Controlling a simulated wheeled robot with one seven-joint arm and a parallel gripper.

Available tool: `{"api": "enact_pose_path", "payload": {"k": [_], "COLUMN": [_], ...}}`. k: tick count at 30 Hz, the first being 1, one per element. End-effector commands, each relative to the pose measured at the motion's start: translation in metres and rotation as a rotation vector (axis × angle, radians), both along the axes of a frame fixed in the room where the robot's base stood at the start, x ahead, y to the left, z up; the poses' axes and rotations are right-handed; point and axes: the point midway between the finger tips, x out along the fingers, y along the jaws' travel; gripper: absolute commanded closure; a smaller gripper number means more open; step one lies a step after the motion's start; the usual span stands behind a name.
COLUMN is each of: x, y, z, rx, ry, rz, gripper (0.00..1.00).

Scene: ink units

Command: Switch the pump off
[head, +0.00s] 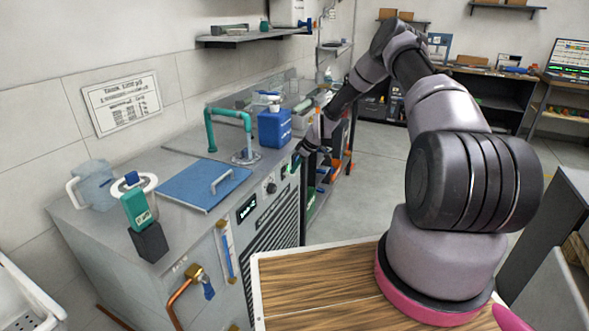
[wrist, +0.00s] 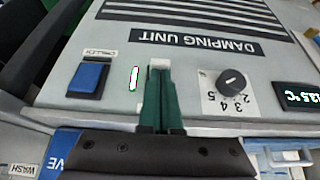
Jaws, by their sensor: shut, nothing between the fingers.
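The front panel of the damping unit (wrist: 195,38) fills the wrist view upside down. My gripper (wrist: 160,72) is shut, with its green fingertips at the panel. A small pale plate (wrist: 159,63) shows just beyond the tips; whatever lies behind the fingers is hidden, and I cannot tell whether they touch it. A green-lit indicator (wrist: 134,78) is just left of the fingers. A blue rocker switch (wrist: 88,78) with a small label, seemingly "CHILLER", is further left. No pump label is readable. In the head view my gripper (head: 297,160) is at the counter's front edge, small and partly hidden.
A black dial (wrist: 231,81) and a temperature display (wrist: 297,97) are right of the fingers. In the head view, a blue canister (head: 274,128), a teal tap (head: 210,140) and a blue lid (head: 190,188) are on the counter. The floor (head: 375,160) beyond is clear.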

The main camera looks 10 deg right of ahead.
Motion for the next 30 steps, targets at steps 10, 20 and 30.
{"api": "enact_pose_path", "payload": {"k": [10,20,30], "x": [-0.006,-0.006,-0.005], "y": [-0.008,-0.009,-0.009], "z": [-0.018,-0.021,-0.008], "rx": [0.000,0.001,-0.001], "ry": [0.002,0.001,-0.001], "rz": [0.001,0.000,0.000], "gripper": [1.00,1.00,1.00]}}
